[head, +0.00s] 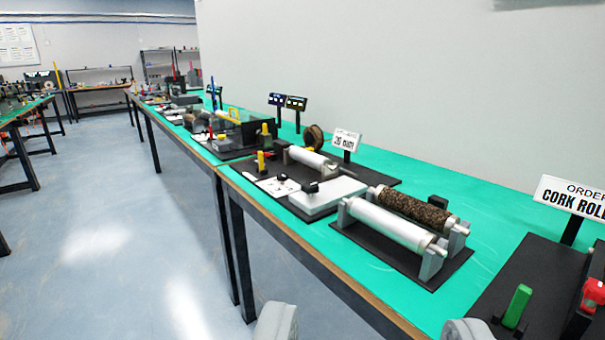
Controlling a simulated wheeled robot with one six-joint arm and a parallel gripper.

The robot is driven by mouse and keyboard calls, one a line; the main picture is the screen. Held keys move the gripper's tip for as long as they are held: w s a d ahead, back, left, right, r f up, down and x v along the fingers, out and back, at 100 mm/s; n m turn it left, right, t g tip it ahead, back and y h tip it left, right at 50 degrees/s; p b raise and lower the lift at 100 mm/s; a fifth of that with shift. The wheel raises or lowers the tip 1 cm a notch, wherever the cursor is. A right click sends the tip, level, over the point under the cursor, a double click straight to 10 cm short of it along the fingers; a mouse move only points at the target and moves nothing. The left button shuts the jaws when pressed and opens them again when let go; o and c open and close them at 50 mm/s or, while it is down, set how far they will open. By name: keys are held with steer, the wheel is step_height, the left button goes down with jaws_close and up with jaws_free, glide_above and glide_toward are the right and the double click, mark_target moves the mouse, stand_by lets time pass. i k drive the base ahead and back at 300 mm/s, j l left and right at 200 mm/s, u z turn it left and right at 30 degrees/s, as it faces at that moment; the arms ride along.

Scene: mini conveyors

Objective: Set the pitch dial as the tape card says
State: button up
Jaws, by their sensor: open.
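A white card (346,140) on a black post stands at the back of a black station board on the green bench; its large line looks like "20 mm", and the small line above is unreadable. In front of it are a white plate (268,188) with a small dark knob (282,178) and a pale grey box (328,195) with a black knob (310,188). Which knob is the pitch dial, and its setting, I cannot tell. My gripper (372,326) is open and empty at the bottom edge, well short of this station; only its two finger ends show.
A roller stand with a metal roller (390,226) and a cork-covered roller (412,206) stands nearer on the bench. At right are an "ORDER CORK ROLL" sign (575,198) and a green lever (517,306). The blue floor (130,250) at left is clear.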

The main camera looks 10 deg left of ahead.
mark_target(282, 178)
steer(key=i+j+u, duration=0.1)
steer(key=i+u, duration=0.2)
steer(key=i, duration=0.9)
